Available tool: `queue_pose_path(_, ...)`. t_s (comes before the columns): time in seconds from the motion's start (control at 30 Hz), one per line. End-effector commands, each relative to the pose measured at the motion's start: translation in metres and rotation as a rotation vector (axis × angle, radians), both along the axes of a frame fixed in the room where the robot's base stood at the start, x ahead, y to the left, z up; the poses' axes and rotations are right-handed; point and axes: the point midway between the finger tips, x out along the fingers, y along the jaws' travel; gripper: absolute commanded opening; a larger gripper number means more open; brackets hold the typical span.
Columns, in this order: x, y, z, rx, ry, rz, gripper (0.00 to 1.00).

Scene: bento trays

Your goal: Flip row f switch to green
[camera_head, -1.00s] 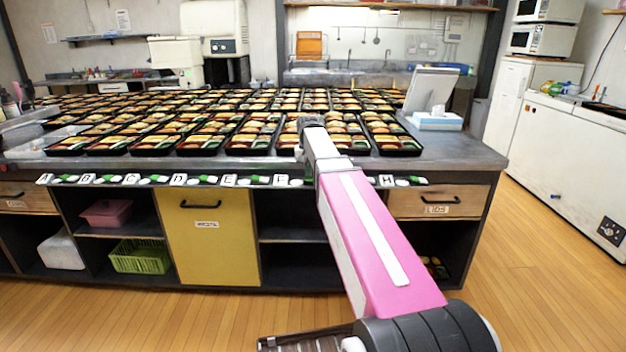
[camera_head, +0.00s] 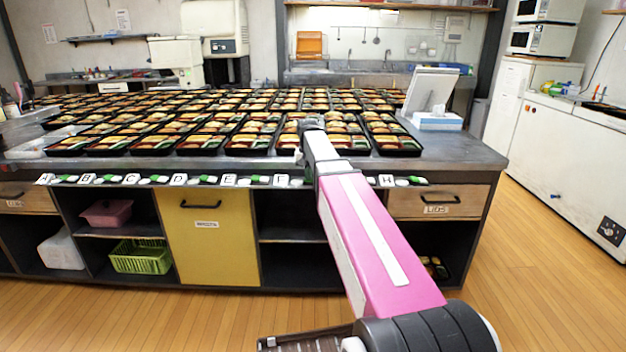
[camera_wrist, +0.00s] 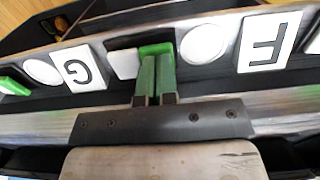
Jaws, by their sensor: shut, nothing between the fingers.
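The row F switch is a white-and-green rocker on the counter's front strip. In the wrist view, where the letters are upside down, its white half (camera_wrist: 122,63) lies left and its green half (camera_wrist: 157,48) lies right, at my fingertips. My gripper (camera_wrist: 155,62) is shut and empty, with its tips at or very near the green half; I cannot tell whether they touch. A round white button (camera_wrist: 203,43) sits between the switch and the F label (camera_wrist: 270,42). The F label also shows in the head view (camera_head: 281,181), where my arm hides the switch and fingertips.
The G label (camera_wrist: 78,67) is left of the switch in the wrist view, with its round button (camera_wrist: 42,71) beyond. Many bento trays (camera_head: 203,143) cover the counter (camera_head: 455,152). A tablet stand (camera_head: 430,90) and tissue box (camera_head: 437,122) stand at the right.

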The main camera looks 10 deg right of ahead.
Motion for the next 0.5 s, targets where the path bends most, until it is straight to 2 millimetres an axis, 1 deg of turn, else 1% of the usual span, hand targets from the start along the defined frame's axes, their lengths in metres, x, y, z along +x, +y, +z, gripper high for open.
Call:
queue_pose_path(0.27, 0.0, 0.0, 0.002, 0.0, -0.001, 0.0, 0.0)
queue_pose_path(0.5, 0.0, 0.0, 0.017, 0.0, -0.001, 0.0, 0.0)
